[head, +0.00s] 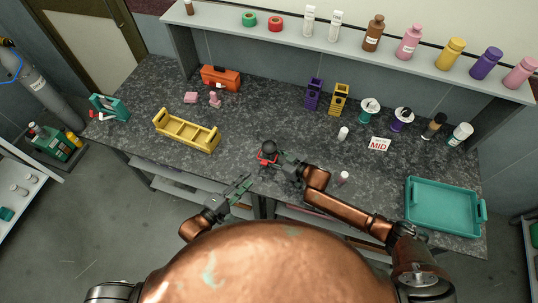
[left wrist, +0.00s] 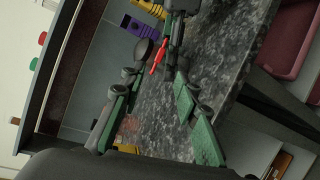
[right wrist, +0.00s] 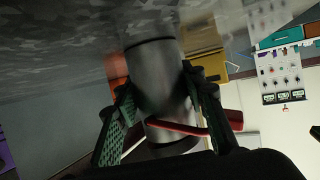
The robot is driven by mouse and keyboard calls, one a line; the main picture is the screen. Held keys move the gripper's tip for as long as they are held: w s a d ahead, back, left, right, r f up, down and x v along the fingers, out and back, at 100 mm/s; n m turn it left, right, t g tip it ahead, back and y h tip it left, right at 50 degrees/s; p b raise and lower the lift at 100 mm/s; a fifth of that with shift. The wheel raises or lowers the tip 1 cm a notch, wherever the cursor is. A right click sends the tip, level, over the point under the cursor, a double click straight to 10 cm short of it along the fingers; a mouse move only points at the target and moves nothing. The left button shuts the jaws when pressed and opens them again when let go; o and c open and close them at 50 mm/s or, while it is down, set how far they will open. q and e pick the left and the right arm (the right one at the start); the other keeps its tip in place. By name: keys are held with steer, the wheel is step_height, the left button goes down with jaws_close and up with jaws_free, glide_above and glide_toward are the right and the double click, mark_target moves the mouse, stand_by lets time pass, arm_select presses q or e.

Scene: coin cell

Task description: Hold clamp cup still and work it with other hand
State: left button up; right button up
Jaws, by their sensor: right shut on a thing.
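The clamp cup (head: 268,147) stands near the front edge of the counter, with a dark round top and red parts low down. My right gripper (head: 282,160) is shut on it from the right. In the right wrist view the cup is a grey metal cylinder (right wrist: 155,85) between the two fingers, with a red lever (right wrist: 190,129) across its near end. My left gripper (head: 240,185) is open and empty, apart from the cup, in front of the counter edge. In the left wrist view the cup's dark knob (left wrist: 144,51) and red lever (left wrist: 159,55) lie beyond the fingertips.
A yellow rack (head: 186,132) lies to the left and a teal tray (head: 446,207) to the right. A white-capped vial (head: 343,178) stands near my right forearm. Purple (head: 314,94) and yellow (head: 339,99) holders stand behind.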

arm_select(q)
steer(key=shift+c, duration=0.4)
steer(key=shift+d, duration=0.15)
steer(key=shift+c, duration=0.7)
steer(key=d+n, duration=0.1)
steer(key=n, duration=0.1)
steer(key=s+d+f+n+t, duration=0.1)
steer(key=n, duration=0.2)
steer(key=s+d+n+t, duration=0.1)
steer(key=n, duration=0.1)
steer(key=shift+d+f+h, duration=0.2)
steer(key=shift+f+h, duration=0.1)
jaws_close()
step_height(320, 180, down, 6)
steer(key=s+n+t+y, duration=0.2)
steer(key=n+y, duration=0.2)
steer(key=n, duration=0.8)
steer(key=shift+s+a+f+t+y, duration=0.15)
steer(key=shift+s+a+t+y, duration=0.15)
steer(key=shift+a+y, duration=0.15)
